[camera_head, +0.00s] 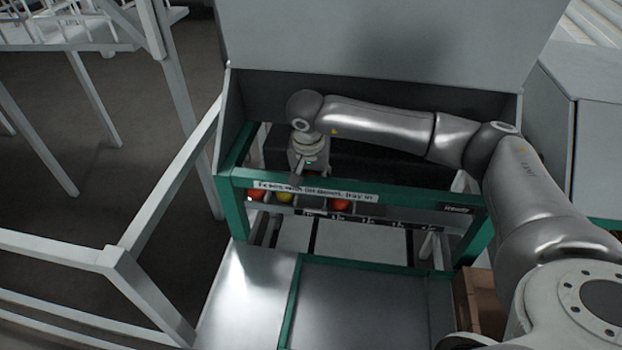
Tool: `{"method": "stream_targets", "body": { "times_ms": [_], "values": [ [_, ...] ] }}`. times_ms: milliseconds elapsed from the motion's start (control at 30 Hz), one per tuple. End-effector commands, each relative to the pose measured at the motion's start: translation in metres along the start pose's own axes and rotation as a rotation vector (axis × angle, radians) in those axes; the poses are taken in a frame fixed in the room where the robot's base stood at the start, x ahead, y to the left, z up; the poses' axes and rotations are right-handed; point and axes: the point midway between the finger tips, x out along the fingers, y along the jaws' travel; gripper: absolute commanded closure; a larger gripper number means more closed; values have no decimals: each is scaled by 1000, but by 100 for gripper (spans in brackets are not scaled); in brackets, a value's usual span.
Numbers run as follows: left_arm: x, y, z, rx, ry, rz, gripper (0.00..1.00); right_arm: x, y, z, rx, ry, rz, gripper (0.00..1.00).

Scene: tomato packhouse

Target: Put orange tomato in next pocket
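A yellow tomato (284,197) and a red tomato (256,195) are further left in the row. My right arm reaches in from the right, and its gripper (296,180) points down behind the bar, above the left part of the row. Its fingertips are small and partly hidden, so I cannot tell whether it holds anything. My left gripper is out of view.
A white label (315,190) is on the bar. A grey panel (380,40) rises behind the stand. A metal tray with a green rim (292,300) lies in front. White railings (170,190) run along the left, and a brown box (480,303) is at lower right.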

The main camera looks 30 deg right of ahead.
Motion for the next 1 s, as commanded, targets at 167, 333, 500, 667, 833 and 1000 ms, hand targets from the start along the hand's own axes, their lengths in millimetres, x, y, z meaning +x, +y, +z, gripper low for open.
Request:
{"method": "stream_targets", "body": {
  "times_ms": [167, 333, 500, 667, 833, 1000],
  "values": [
    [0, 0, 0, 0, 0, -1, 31, 0, 0, 0, 0, 0, 0, 48],
    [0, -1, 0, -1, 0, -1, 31, 0, 0, 0, 0, 0, 0, 31],
    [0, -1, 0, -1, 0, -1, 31, 0, 0, 0, 0, 0, 0, 31],
    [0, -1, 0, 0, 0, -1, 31, 0, 0, 0, 0, 0, 0, 31],
    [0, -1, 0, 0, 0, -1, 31, 0, 0, 0, 0, 0, 0, 31],
    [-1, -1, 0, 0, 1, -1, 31, -1, 0, 0, 0, 0, 0, 31]
  ]
}}
